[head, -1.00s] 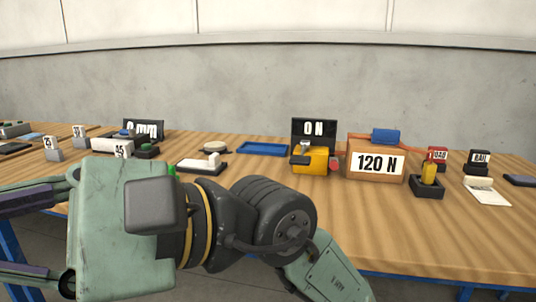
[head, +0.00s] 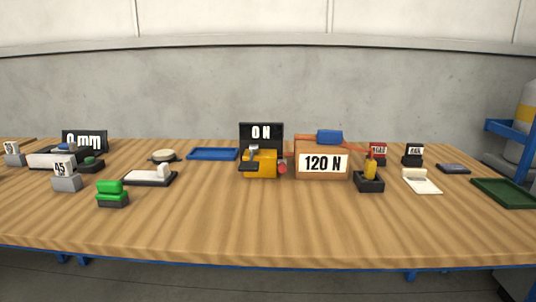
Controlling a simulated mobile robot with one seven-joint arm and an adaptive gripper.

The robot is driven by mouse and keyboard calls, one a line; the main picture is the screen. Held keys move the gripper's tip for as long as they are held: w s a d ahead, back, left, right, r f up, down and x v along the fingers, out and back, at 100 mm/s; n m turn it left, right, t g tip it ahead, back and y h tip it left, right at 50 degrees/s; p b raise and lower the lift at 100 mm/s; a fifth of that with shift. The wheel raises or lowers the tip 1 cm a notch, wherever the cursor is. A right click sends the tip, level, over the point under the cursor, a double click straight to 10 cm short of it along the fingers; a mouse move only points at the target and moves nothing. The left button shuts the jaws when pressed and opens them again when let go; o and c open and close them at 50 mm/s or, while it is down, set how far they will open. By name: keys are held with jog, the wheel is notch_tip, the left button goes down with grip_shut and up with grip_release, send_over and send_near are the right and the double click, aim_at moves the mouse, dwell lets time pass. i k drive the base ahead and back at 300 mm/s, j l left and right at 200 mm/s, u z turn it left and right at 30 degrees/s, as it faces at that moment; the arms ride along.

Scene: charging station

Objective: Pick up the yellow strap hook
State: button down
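The yellow hook (head: 370,168) stands upright in a small black holder (head: 369,184) at the right of the middle of the table, just right of the box marked 120 N. It is small in the head view, so its exact shape is hard to tell. My gripper is not in view now, and no part of my arm shows.
On the wooden table (head: 255,225), a cardboard box marked 120 N (head: 312,174) with a blue item (head: 329,137) on top stands left of the holder. A yellow device (head: 262,167) sits before a 0 N display (head: 261,134). A white pad (head: 421,181) and green tray (head: 505,193) lie right. The front is clear.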

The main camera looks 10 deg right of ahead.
aim_at(370, 170)
jog(key=k+l, duration=0.1)
jog(key=l, duration=0.7)
jog(key=k+l, duration=0.1)
jog(key=l, duration=1.55)
jog(key=i+l, duration=0.1)
jog(key=i, duration=0.6)
jog(key=i+l, duration=0.15)
jog(key=i, duration=0.5)
